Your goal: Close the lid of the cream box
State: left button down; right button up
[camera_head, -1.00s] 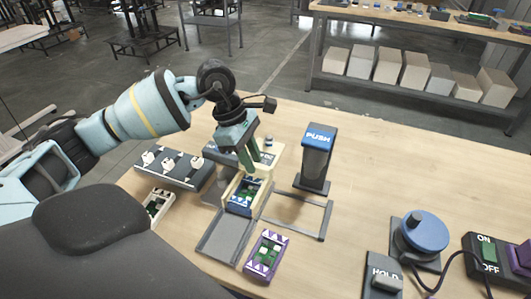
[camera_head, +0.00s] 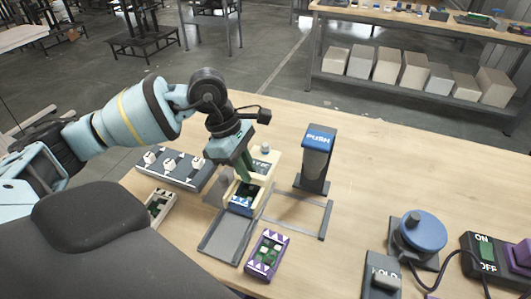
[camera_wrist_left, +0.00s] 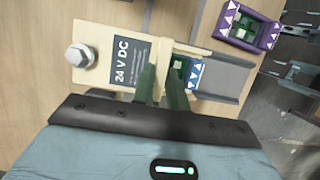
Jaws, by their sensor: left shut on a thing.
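The cream box (camera_head: 262,182) stands on the table in the middle of the head view. Its cream part with a "24 V DC" label (camera_wrist_left: 124,62) and a bolt-like knob (camera_wrist_left: 81,56) fills the left of the wrist view. A blue module with white triangles (camera_head: 242,204) shows in the uncovered front part of the box, partly hidden by my gripper. My left gripper (camera_head: 246,181) is at the box; its green fingers (camera_wrist_left: 164,98) are shut at the cream edge between label and module, seemingly on the lid. The exact contact is hidden. My right gripper is not in view.
A grey plate (camera_head: 226,236) lies before the box, with a purple module (camera_head: 267,254) beside it. A PUSH post (camera_head: 315,162) stands close on the right. A dark switch strip (camera_head: 176,165) and a cream module (camera_head: 159,207) are left. The back right table is clear.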

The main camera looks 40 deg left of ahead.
pick_arm(q)
jog(key=shift+s+d+f, duration=0.1)
jog(key=shift+s+d, duration=0.1)
jog(key=shift+s, duration=0.75)
jog(key=shift+s+d+r, duration=0.1)
jog(key=shift+s+d, duration=0.15)
jog(key=shift+s, duration=0.75)
jog(key=shift+s+d+f, duration=0.1)
jog(key=shift+s+d, duration=0.1)
jog(key=shift+s, duration=0.75)
jog(key=c, duration=1.5)
grip_release()
jog(key=shift+o, duration=0.2)
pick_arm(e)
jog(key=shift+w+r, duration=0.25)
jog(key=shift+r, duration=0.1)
pick_arm(q)
jog(key=shift+p, duration=0.3)
